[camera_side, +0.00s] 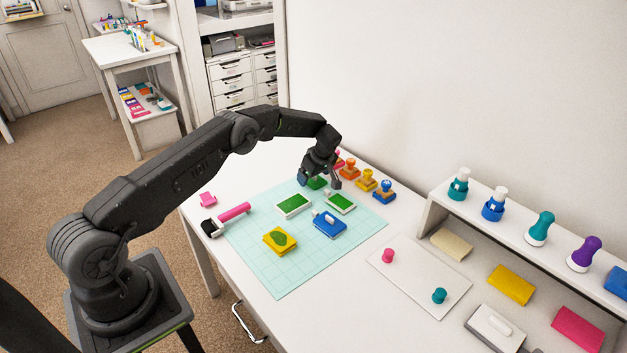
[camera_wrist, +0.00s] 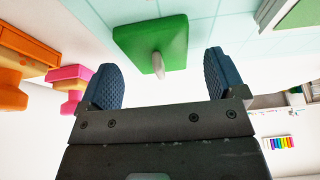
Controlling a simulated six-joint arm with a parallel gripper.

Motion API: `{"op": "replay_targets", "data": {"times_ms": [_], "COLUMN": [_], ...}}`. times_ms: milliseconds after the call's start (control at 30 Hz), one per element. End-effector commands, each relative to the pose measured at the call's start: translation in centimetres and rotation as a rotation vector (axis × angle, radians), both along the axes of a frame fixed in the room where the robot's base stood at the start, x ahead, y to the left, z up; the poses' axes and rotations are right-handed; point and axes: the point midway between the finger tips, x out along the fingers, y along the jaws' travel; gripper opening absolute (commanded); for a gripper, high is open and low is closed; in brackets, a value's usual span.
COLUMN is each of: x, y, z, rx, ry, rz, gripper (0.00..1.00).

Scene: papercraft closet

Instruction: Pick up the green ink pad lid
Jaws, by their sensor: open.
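The green ink pad lid (camera_side: 317,184) lies at the back of the mat in the side view, partly hidden by my gripper (camera_side: 319,182). In the wrist view the lid (camera_wrist: 150,43) is a green slab with a pale knob standing up from it. Two white-rimmed green pads, one on the left (camera_side: 293,206) and one on the right (camera_side: 341,203), lie in front of the lid.
A blue lid with a white handle (camera_side: 329,224) and a yellow block with a green leaf (camera_side: 280,241) lie on the pale teal mat (camera_side: 291,276). Orange (camera_side: 348,170), yellow (camera_side: 366,181) and blue (camera_side: 384,191) stamps stand close right of my gripper. A pink roller (camera_side: 233,212) lies left.

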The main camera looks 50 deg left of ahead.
Motion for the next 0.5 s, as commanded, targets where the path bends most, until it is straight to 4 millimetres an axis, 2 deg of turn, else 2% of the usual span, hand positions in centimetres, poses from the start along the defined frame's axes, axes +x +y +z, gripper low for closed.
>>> {"op": "replay_targets", "data": {"times_ms": [67, 500], "x": [0.00, 0.00], "y": [-0.01, -0.03], "z": [0.03, 0.05], "rx": [0.000, 0.000], "ry": [0.000, 0.000], "rz": [0.000, 0.000], "gripper": [0.87, 0.45]}}
